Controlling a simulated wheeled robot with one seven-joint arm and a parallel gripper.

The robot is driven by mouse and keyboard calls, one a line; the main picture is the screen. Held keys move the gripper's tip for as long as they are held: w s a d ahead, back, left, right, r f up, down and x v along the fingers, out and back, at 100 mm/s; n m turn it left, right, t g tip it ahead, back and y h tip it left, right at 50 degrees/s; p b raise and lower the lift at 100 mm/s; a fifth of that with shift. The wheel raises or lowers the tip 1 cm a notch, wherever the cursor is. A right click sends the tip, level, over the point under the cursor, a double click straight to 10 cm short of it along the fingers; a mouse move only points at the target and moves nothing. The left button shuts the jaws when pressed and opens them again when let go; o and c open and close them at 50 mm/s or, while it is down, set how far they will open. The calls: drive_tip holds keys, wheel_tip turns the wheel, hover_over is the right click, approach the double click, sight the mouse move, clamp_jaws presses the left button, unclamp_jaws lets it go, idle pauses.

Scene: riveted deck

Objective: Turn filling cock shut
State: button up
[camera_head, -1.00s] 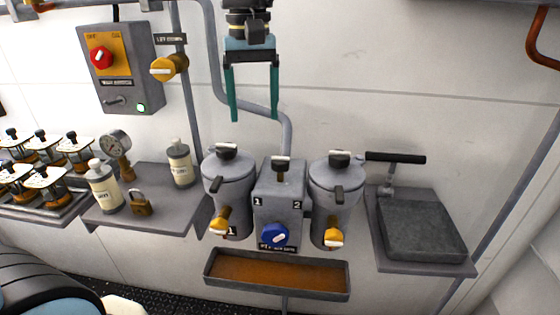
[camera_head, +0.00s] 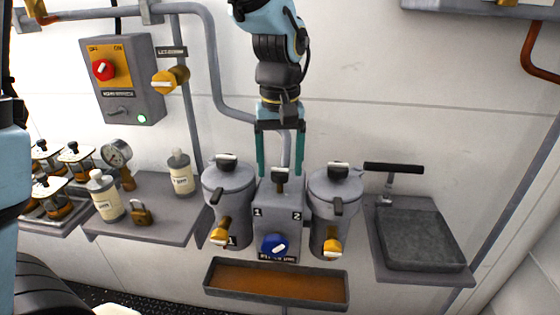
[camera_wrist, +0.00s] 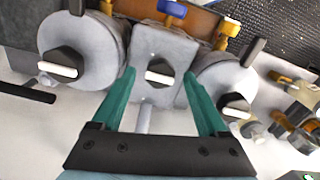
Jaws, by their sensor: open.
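A grey duplex unit has a middle block (camera_head: 279,207) marked 1 and 2 between two lidded pots. A black cock with a white bar (camera_head: 280,174) sits on top of the block; the bar lies crosswise in the head view. In the wrist view this cock (camera_wrist: 159,71) lies between the fingertips. My gripper (camera_head: 279,168), with green fingers, is open and points down over it, apparently not gripping it. No label I can read names the filling cock. A blue knob (camera_head: 274,246) is on the block's front, its plate partly unreadable.
The left pot (camera_head: 230,188) and right pot (camera_head: 334,192) stand close on both sides, with black-and-white lid knobs and yellow taps. A drip tray (camera_head: 276,298) is below. A shelf with bottles (camera_head: 107,203) is left, a black lever (camera_head: 394,169) right. A pipe runs behind.

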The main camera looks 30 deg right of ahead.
drive_tip(key=shift+f, duration=0.2)
clamp_jaws()
idle(0.6)
